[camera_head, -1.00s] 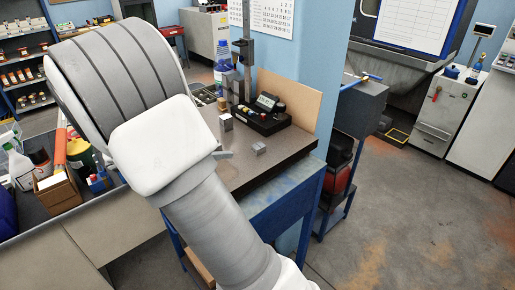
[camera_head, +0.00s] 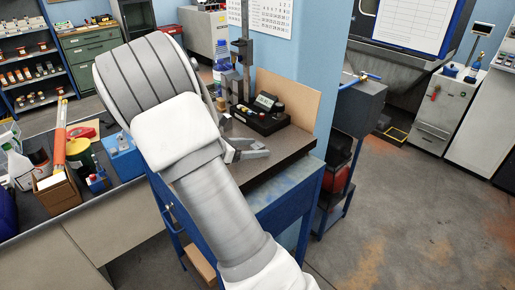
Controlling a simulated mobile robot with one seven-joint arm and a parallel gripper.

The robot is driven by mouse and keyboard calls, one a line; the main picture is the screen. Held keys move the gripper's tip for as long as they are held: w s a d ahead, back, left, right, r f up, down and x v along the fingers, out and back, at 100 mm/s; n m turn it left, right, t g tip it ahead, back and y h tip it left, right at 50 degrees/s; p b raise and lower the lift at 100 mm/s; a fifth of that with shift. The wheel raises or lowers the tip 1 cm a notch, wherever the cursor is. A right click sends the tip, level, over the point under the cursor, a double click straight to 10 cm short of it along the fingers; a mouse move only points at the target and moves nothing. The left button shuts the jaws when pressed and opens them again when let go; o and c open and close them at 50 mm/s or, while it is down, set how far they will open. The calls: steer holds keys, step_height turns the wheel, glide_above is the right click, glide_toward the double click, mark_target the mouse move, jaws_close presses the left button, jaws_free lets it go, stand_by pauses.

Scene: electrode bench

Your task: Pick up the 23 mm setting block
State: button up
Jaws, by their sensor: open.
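My gripper (camera_head: 252,151) is open, low over the right part of the dark surface plate (camera_head: 290,154), its fingers pointing right. A metal block (camera_head: 227,121) stands on the plate just behind my gripper, partly covered by my arm. The smaller, low block is not clearly visible; my fingers are where it sat. I cannot tell if it lies between them or touches them. No size marking is readable, so I cannot tell by marking which block is 23 mm.
A height gauge with a tall column (camera_head: 246,65) stands on the plate behind my gripper. A black unit with a display (camera_head: 264,106) sits right of it, before a brown board (camera_head: 290,98). The plate rests on a blue bench (camera_head: 285,205). The plate's right front corner is bare.

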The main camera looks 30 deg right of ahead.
jaws_close()
stand_by(0.3)
steer(key=shift+r, duration=0.15)
